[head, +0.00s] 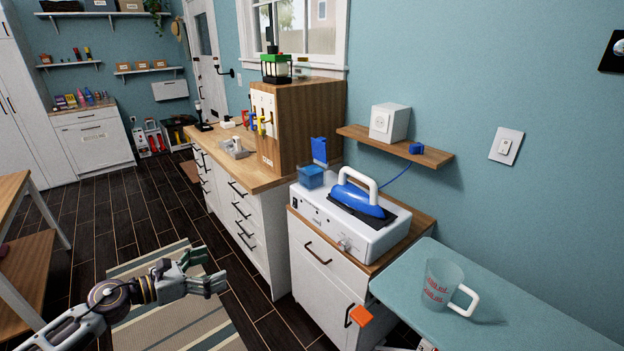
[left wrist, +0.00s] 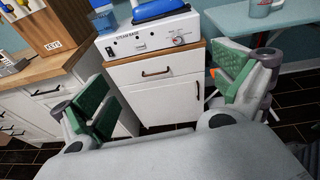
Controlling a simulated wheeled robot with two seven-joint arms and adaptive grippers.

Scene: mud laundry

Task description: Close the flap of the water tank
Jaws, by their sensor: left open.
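The water tank (head: 311,177) is a small translucent blue box at the back left of the white steam base (head: 342,225). Its blue flap (head: 319,151) stands upright, open, above the tank. A blue iron (head: 360,200) with a white handle rests on the base; the base (left wrist: 150,36) also shows in the left wrist view. My left gripper (head: 207,276) is open and empty over the rug, left of and lower than the tank, well apart from it. In the left wrist view its green-padded fingers (left wrist: 168,98) are spread wide, facing the cabinet. My right gripper is in neither view.
The base stands on a white cabinet (head: 318,267) with a wooden top. A wooden box (head: 310,115) stands on the counter left of the tank. A shelf (head: 430,153) with a white box hangs above. A measuring cup (head: 437,282) stands on the teal ironing board (head: 520,320). The floor beside my gripper is clear.

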